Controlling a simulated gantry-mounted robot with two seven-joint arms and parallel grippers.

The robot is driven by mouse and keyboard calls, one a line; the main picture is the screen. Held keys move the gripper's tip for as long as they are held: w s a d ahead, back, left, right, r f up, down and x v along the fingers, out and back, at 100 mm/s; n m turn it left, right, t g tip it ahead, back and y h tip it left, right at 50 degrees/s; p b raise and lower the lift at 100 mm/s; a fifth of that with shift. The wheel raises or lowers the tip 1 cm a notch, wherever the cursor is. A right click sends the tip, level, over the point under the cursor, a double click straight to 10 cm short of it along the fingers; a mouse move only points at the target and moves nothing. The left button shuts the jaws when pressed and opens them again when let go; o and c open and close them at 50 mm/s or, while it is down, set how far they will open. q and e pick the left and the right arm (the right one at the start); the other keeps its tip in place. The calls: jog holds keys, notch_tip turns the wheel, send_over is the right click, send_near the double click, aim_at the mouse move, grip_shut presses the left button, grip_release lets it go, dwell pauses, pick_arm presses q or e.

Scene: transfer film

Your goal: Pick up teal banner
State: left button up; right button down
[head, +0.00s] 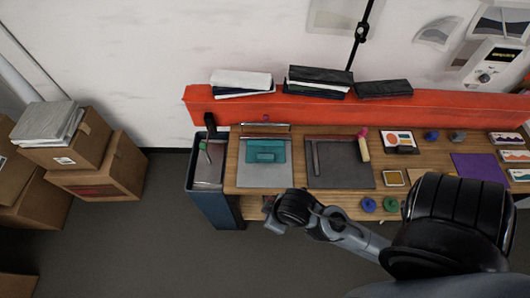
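The teal banner (279,155) is a flat teal piece with a darker teal block on it. It lies on a light grey mat (262,177) at the left part of the wooden table in the head view. My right arm comes in from the lower right, and its black and grey end with the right gripper (272,216) is in front of the table's near edge, below and apart from the banner. The fingers are too small to tell open from shut. My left gripper is not in view.
A dark mat (345,179) with a bar lies right of the grey one. A blue bin (206,186) stands at the table's left end. Cardboard boxes (112,173) stand left; the floor between is clear.

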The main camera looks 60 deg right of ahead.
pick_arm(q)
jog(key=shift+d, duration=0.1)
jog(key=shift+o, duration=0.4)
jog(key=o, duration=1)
